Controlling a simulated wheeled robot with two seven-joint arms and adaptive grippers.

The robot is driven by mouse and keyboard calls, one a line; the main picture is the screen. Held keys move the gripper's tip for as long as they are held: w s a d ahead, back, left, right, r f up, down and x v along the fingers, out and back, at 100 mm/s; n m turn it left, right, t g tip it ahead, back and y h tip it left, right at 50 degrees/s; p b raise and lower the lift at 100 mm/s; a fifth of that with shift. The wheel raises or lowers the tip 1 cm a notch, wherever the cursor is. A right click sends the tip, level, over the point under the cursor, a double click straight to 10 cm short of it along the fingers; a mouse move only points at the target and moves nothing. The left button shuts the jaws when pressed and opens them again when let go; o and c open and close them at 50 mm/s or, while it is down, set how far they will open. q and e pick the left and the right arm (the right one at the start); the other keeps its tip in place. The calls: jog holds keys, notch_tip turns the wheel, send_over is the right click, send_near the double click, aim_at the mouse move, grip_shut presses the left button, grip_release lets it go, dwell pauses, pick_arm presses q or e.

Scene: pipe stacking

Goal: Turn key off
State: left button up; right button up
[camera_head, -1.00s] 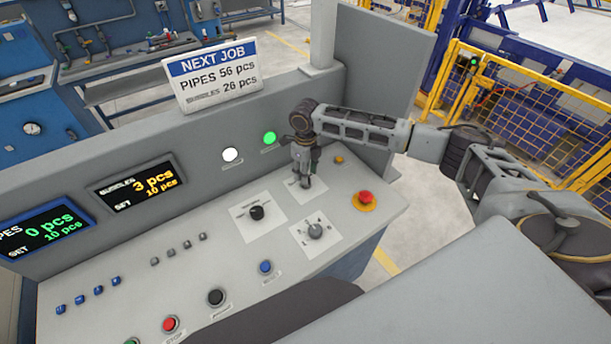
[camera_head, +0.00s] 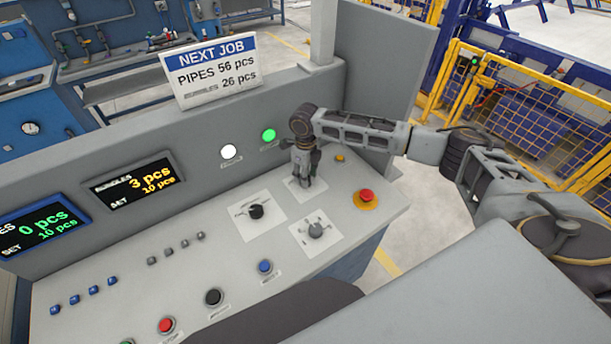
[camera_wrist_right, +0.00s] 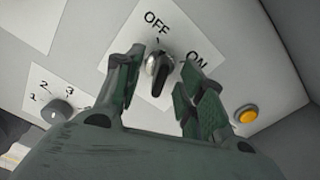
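The key switch (camera_wrist_right: 158,72) sits on a white plate marked OFF and ON. It has a round silver barrel and a dark key grip, lying between the fingertips of my right gripper (camera_wrist_right: 162,70). The fingers are spread on either side of the key, with visible gaps to it. In the head view my right gripper (camera_head: 305,180) points down over the key's white plate (camera_head: 319,194) and hides the key. My left gripper is not in view.
A black selector knob (camera_head: 256,211), a grey numbered knob (camera_head: 316,231), a red emergency button (camera_head: 366,196) and a small yellow button (camera_head: 340,158) surround the plate. The panel's upright back wall (camera_head: 200,145) stands close behind my gripper, with white and green lamps.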

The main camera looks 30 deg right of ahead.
jog(key=shift+f+b, duration=0.45)
jog(key=shift+f, duration=0.3)
jog(key=shift+r, duration=0.1)
dwell(0.4)
grip_shut()
grip_release()
dwell(0.4)
